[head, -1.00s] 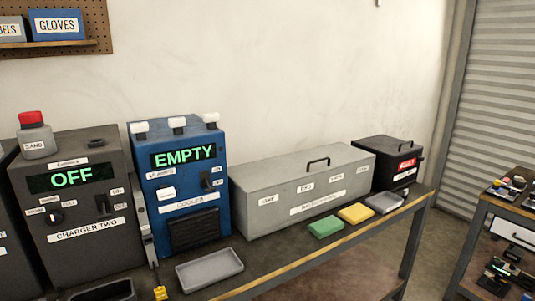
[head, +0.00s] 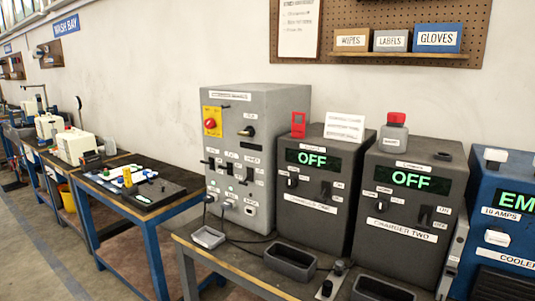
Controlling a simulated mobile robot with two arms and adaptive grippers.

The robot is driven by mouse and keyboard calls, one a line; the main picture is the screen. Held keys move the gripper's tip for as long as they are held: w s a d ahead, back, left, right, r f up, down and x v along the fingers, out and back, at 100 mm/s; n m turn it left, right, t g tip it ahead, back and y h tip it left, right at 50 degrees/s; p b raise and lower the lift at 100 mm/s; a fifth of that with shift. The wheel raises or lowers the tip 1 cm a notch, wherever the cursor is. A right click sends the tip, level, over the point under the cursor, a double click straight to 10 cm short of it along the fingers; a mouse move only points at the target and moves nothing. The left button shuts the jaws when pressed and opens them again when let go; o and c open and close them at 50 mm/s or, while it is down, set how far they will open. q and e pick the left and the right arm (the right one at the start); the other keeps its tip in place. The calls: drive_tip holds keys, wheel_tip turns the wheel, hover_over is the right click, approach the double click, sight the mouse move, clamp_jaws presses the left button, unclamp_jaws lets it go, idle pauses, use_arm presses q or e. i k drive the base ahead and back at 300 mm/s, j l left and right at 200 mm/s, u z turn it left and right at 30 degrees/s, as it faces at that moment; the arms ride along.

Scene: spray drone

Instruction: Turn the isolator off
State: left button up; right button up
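A tall grey cabinet (head: 282,108) stands on the bench near the middle of the head view. It carries a red knob (head: 210,123) on a yellow plate (head: 213,133) and a black switch handle (head: 247,131) to its right, lying roughly level. Small black levers and sockets sit lower on its front. The labels are too small to read, so I cannot tell which control is the isolator. Neither of my grippers is in view.
Charger two (head: 409,221) and another dark charger (head: 306,212) stand right of the cabinet, both displays reading OFF. The blue cooler (head: 492,226) is at the right edge. Grey trays (head: 291,260) and cables lie in front. A blue-legged table (head: 147,212) stands left.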

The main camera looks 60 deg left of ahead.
sight(210, 123)
drive_tip(key=u, duration=2.1)
drive_tip(key=i+j, duration=0.15)
drive_tip(key=j, duration=0.25)
drive_tip(key=i+j+z, duration=0.15)
drive_tip(key=j, duration=0.25)
drive_tip(key=i+j, duration=0.15)
drive_tip(key=j, duration=0.25)
drive_tip(key=i+j+z, duration=0.1)
drive_tip(key=j, duration=0.3)
